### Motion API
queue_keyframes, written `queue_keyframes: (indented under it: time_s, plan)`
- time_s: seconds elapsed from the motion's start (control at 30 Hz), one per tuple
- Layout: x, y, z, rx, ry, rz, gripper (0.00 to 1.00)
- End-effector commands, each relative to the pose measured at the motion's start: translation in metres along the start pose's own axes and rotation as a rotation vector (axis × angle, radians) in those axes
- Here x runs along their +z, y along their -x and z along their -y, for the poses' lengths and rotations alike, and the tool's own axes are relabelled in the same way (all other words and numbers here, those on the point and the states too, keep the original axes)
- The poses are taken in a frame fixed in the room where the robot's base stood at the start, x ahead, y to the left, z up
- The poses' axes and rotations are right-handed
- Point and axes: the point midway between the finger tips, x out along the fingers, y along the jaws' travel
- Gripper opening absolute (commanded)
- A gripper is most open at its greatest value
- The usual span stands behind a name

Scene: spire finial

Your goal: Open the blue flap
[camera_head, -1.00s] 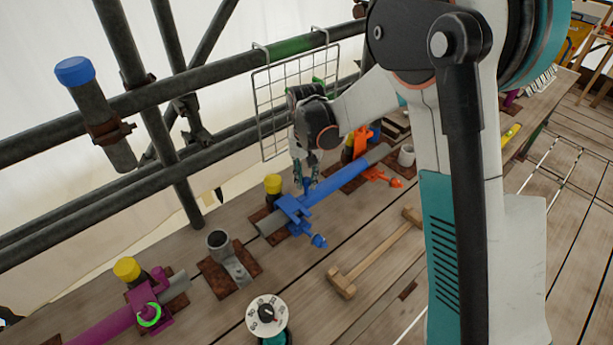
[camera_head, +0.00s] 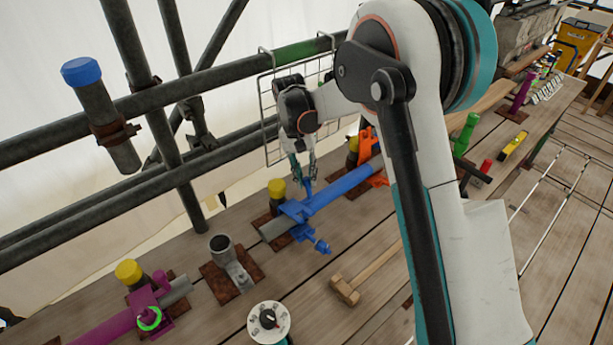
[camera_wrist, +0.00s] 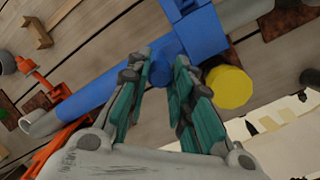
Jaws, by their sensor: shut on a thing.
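The blue flap (camera_head: 296,211) is part of a blue fitting around the pipe on the bench, beside a yellow-capped post (camera_head: 277,188). Below it a blue screw knob (camera_head: 322,246) sticks out toward the bench's near side. My gripper (camera_head: 307,180) is over the blue fitting, its fingers pointing down. In the wrist view, my gripper (camera_wrist: 158,75) is shut on a blue peg (camera_wrist: 160,71) standing beside the flap's body (camera_wrist: 200,33). The fingers hide part of the peg. I cannot tell how far the flap is raised.
A wooden mallet (camera_head: 345,290) lies in front. A grey cup bracket (camera_head: 222,250) and a magenta clamp (camera_head: 148,302) stand to the left, an orange clamp (camera_head: 378,179) to the right. A wire grid (camera_head: 268,115) and scaffold tubes (camera_head: 205,90) are close behind my gripper.

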Motion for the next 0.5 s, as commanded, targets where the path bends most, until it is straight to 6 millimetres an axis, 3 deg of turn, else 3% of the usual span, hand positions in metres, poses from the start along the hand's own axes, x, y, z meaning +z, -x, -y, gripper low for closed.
queue_keyframes:
  time_s: [0.03, 0.1, 0.13, 0.5]
  plan:
    - [-0.0001, -0.0001, 0.0002, -0.001, 0.0, -0.001, 0.26]
    - [-0.0001, -0.0001, 0.0001, -0.001, 0.0, -0.001, 0.42]
    - [0.0, -0.0001, 0.0001, -0.001, 0.0, -0.001, 0.43]
    - [0.0, 0.0032, -0.0001, -0.001, 0.0, -0.001, 0.43]
